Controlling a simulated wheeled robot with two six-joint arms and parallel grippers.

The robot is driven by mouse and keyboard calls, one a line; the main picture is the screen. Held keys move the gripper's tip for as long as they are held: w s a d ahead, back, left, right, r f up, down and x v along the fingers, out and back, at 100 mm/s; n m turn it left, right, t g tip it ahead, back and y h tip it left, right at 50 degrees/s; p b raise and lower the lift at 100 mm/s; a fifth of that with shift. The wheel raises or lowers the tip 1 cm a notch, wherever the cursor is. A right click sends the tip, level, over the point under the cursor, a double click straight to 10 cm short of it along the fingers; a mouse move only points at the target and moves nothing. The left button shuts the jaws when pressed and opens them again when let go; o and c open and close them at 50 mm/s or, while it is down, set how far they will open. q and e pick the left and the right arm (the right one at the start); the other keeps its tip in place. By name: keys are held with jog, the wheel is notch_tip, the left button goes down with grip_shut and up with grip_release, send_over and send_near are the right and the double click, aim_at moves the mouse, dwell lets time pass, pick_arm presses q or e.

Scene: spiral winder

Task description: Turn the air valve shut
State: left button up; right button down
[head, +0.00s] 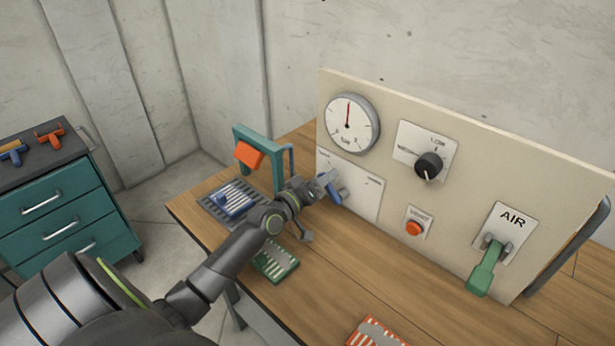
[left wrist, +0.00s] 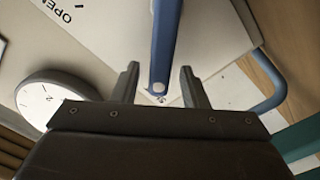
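A blue lever (head: 333,188) sits on a white plate (head: 366,192) at the panel's lower left, partly hidden by my left gripper (head: 322,190). In the left wrist view, the blue lever (left wrist: 166,45) comes down between the two fingers of my left gripper (left wrist: 160,72). The fingers are open, with a gap on both sides of the lever. The word OPEN shows on the plate (left wrist: 105,25) there. A plate marked AIR (head: 513,220) with a green lever (head: 485,272) is at the panel's right; that lever points down. My right gripper is not in view.
The panel (head: 400,90) also carries a gauge (head: 351,122), a black knob (head: 429,165) and a red button (head: 414,228). A teal stand with an orange block (head: 249,155) and a blue-topped tray (head: 235,198) are left of my gripper. Green and red-striped items (head: 377,331) lie on the bench.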

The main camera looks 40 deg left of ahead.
pick_arm(q)
jog(key=s, duration=0.5)
jog(key=s+a, duration=0.1)
jog(key=s, duration=0.5)
jog(key=s+a+p, duration=0.1)
jog(key=s, duration=0.5)
jog(key=shift+a, duration=0.2)
jog(key=shift+f, duration=0.1)
